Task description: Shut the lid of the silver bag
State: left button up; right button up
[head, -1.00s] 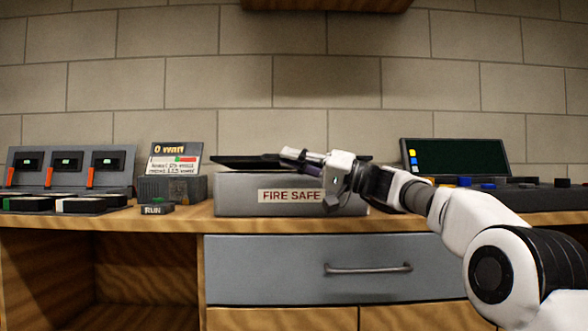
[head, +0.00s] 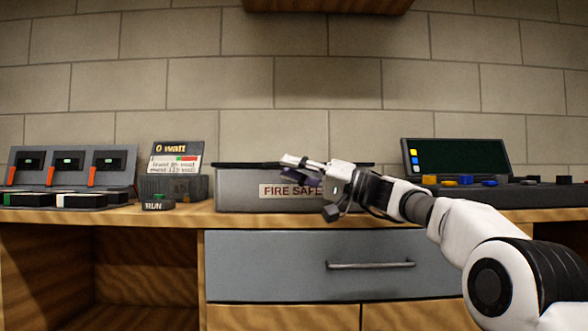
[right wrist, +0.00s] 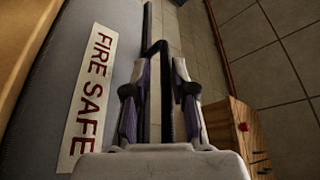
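The silver bag (head: 240,192) is a grey box-like case marked FIRE SAFE on the worktop. Its black lid (head: 240,164) shows as a thin, level strip along the top edge; no gap under it is clear. My right gripper (head: 287,167) is at the front upper edge of the bag, its arm covering part of the label. In the right wrist view, the fingers (right wrist: 160,105) stand apart, and a bent black strip at the lid edge (right wrist: 154,48) runs between them. I cannot tell whether they touch it. My left gripper is out of view.
Left of the bag are a watt display (head: 178,160), a RUN block (head: 158,203) and a charger-like panel (head: 70,166). Right is a dark screen (head: 458,158) with coloured pieces before it. A drawer (head: 270,265) lies below.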

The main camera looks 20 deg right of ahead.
jog(key=v, duration=1.2)
